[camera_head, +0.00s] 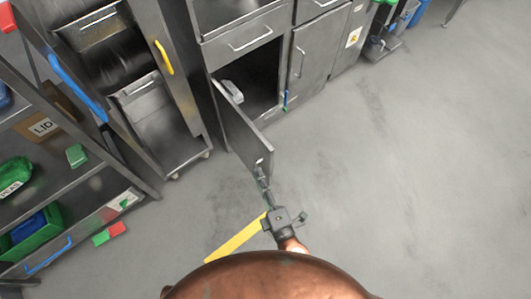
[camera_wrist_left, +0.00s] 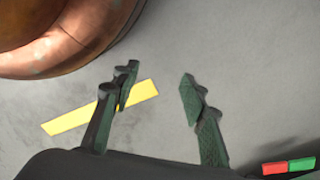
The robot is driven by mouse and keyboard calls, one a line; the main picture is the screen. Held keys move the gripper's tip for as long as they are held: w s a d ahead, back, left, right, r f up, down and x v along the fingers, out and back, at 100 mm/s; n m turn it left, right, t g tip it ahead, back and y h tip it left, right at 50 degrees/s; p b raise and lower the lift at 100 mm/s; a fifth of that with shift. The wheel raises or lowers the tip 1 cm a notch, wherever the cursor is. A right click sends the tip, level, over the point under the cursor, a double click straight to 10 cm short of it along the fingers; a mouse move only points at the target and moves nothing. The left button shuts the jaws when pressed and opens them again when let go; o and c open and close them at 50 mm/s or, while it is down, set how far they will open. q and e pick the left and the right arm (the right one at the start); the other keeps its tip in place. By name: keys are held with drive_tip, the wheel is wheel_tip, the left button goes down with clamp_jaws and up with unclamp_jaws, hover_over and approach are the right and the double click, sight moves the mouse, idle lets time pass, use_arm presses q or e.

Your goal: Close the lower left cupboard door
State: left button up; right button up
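The lower left cupboard door (camera_head: 238,125) is a grey metal panel standing wide open, swung out from the cupboard (camera_head: 262,82) in the head view. The dark cupboard inside is visible behind it, with a pale object (camera_head: 232,91) near the opening. My right gripper (camera_head: 261,172) is at the door's outer end, by a small light handle part (camera_head: 259,161). It looks in contact or very close, but the fingers are too small to tell whether they grip. My left gripper (camera_wrist_left: 158,75) shows in the left wrist view, open and empty above the floor.
A closed door (camera_head: 312,60) is right of the opening. A wheeled rack (camera_head: 170,115) stands left of the open door, and a shelf (camera_head: 90,190) with bins is further left. A yellow floor strip (camera_head: 235,238) lies near my base. Floor on the right is clear.

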sight(259, 147)
drive_tip(key=shift+w+a+r, duration=0.1)
drive_tip(key=shift+w+a, duration=0.15)
drive_tip(key=shift+w, duration=0.1)
drive_tip(key=shift+c, duration=0.9)
drive_tip(key=p+x, duration=0.1)
drive_tip(key=x, duration=0.8)
drive_tip(key=shift+w+a+p, duration=0.1)
drive_tip(key=shift+w+p, duration=0.15)
drive_tip(key=shift+p, duration=0.15)
clamp_jaws()
use_arm(q)
drive_tip(key=s+a+f, duration=0.2)
drive_tip(key=s+f, duration=0.1)
drive_tip(key=f, duration=0.2)
drive_tip(key=shift+s+f, duration=0.2)
drive_tip(key=shift+f, duration=0.2)
use_arm(e)
drive_tip(key=shift+w+d, duration=0.5)
drive_tip(key=shift+d, duration=0.4)
drive_tip(key=shift+w+d, duration=0.45)
drive_tip(key=shift+d, duration=0.45)
